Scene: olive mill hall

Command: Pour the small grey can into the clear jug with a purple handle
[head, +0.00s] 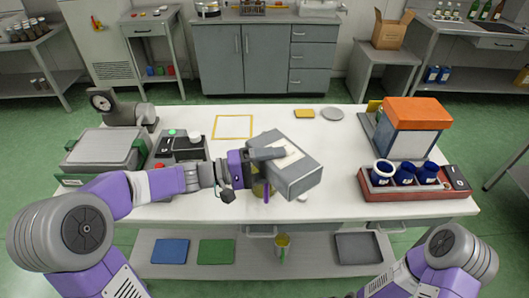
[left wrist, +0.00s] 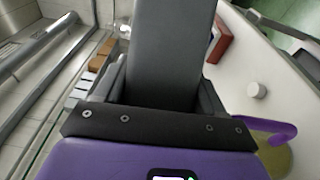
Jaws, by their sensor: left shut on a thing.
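My left gripper (head: 264,155) is shut on the small grey can (head: 298,174), a boxy can with a pale label, held above the table and looking tilted. The can also fills the top middle of the left wrist view (left wrist: 165,50). The clear jug (head: 257,188) with a purple handle (head: 267,194) stands on the table below, mostly hidden by my gripper and the can. In the left wrist view its purple handle (left wrist: 268,129) shows at the right, with something yellowish beside it. The can's mouth and any flow are not visible. My right gripper is out of view.
A small white cylinder (head: 302,198) stands close to the can. A red rack (head: 405,190) with blue jars and an orange-topped machine (head: 412,128) stand at the right. Dark devices (head: 181,147) and a grey-lidded box (head: 103,150) are at the left. A yellow square outline (head: 233,127) is bare.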

